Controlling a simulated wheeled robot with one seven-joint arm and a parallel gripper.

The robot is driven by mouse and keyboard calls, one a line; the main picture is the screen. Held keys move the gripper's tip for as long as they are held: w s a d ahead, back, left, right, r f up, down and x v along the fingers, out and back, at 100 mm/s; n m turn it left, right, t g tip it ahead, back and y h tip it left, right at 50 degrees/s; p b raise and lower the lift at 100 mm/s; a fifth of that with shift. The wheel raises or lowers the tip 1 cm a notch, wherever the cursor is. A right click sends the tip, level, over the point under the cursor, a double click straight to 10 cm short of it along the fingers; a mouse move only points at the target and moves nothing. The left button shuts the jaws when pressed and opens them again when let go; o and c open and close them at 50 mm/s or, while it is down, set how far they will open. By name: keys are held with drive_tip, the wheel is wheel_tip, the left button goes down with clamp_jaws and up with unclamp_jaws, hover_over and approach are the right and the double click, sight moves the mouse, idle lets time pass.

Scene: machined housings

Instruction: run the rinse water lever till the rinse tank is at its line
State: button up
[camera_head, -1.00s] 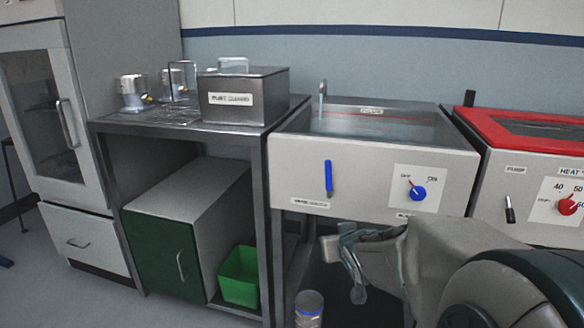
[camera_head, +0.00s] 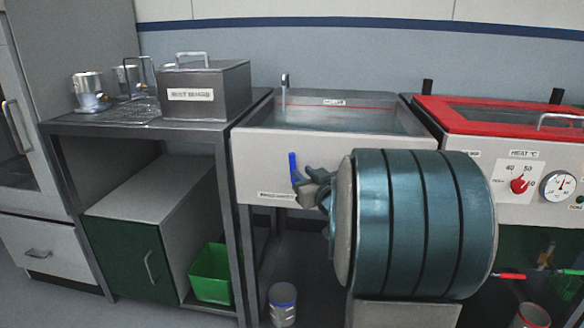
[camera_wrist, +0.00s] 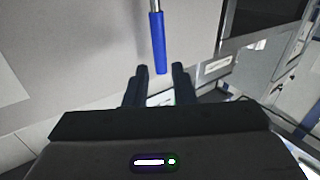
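The rinse tank (camera_head: 252,165) is a steel basin at centre in the head view, with bluish water (camera_head: 335,122) in it. A red line (camera_head: 320,101) runs along its inner back wall, and the water surface looks below it. A tap (camera_head: 284,81) stands at the back left; a pale streak hangs under its spout. The blue lever (camera_head: 293,165) is on the tank's front, its lower part hidden by my gripper (camera_head: 312,183). In the wrist view my gripper (camera_wrist: 161,75) is open, with the blue lever's (camera_wrist: 157,40) end between its fingertips and gaps showing beside it.
A red-rimmed heated tank (camera_head: 470,125) with dials stands at right. A steel bench (camera_head: 190,134) with a lidded box (camera_head: 206,92) stands at left, a green bin (camera_head: 210,275) below. A jar (camera_head: 282,303) stands on the floor under the tank.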

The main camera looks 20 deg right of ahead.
sight(294, 165)
drive_tip(key=w+b, duration=0.1)
drive_tip(key=w, duration=0.6)
drive_tip(key=shift+w, duration=0.2)
clamp_jaws()
